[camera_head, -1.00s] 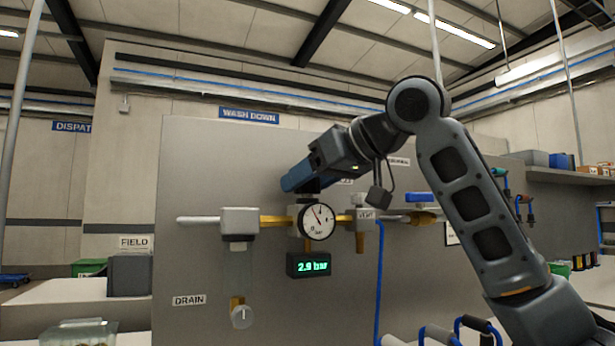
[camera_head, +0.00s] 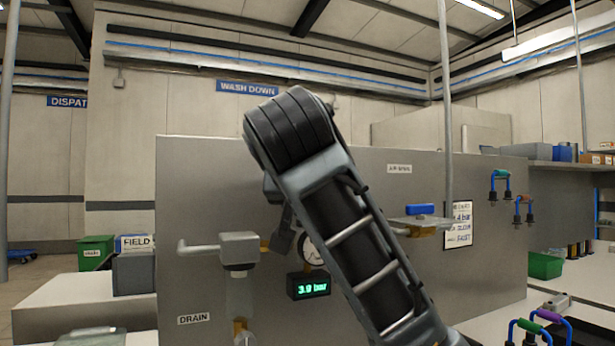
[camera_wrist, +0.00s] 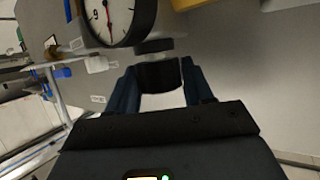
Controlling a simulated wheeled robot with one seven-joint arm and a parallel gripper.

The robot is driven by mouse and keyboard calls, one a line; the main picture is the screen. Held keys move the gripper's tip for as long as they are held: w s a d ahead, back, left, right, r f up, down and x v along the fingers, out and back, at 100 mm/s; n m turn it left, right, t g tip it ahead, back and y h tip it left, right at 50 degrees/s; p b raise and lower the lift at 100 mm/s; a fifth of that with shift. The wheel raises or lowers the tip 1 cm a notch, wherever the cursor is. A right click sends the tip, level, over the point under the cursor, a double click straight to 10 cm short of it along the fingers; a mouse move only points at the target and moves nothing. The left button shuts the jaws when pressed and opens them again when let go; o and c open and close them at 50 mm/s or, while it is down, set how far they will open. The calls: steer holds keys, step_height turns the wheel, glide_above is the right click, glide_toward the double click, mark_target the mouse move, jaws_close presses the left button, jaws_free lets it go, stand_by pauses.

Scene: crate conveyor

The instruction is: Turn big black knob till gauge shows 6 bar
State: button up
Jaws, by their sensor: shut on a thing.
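The big black knob (camera_wrist: 158,78) sits between the blue fingers of my gripper (camera_wrist: 160,70) in the wrist view, and the gripper is shut on it. The round gauge (camera_wrist: 118,20) is beside the knob, cut by the top edge; its needle shows, but I cannot read its value. In the head view the gauge (camera_head: 308,250) is mostly covered by my arm. The green digital display (camera_head: 308,285) below it reads about 3.9 bar. My arm hides the knob and gripper in the head view.
A grey panel (camera_head: 205,165) carries the pipework. A drain label (camera_head: 193,319) is at lower left. A blue-handled valve (camera_head: 420,210) and a white notice (camera_head: 459,224) are to the right. A green bin (camera_head: 95,250) stands far left.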

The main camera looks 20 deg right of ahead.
steer(key=m+g+h+p, duration=0.1)
steer(key=p, duration=0.1)
steer(key=m+h+p, duration=0.1)
steer(key=p, duration=0.1)
steer(key=m+g+h+p, duration=0.1)
steer(key=shift+a+r+g+p, duration=0.1)
steer(key=shift+r+g+p, duration=0.2)
steer(key=shift+p, duration=0.1)
steer(key=m+g+h+p, duration=0.1)
steer(key=m+p, duration=0.1)
steer(key=m+g+h+p, duration=0.1)
steer(key=g, duration=0.1)
steer(key=shift+f+m+p, duration=0.3)
steer(key=shift+m+p, duration=0.1)
steer(key=o, duration=1)
steer(key=shift+c, duration=0.2)
steer(key=v, duration=0.7)
steer(key=shift+a, duration=0.3)
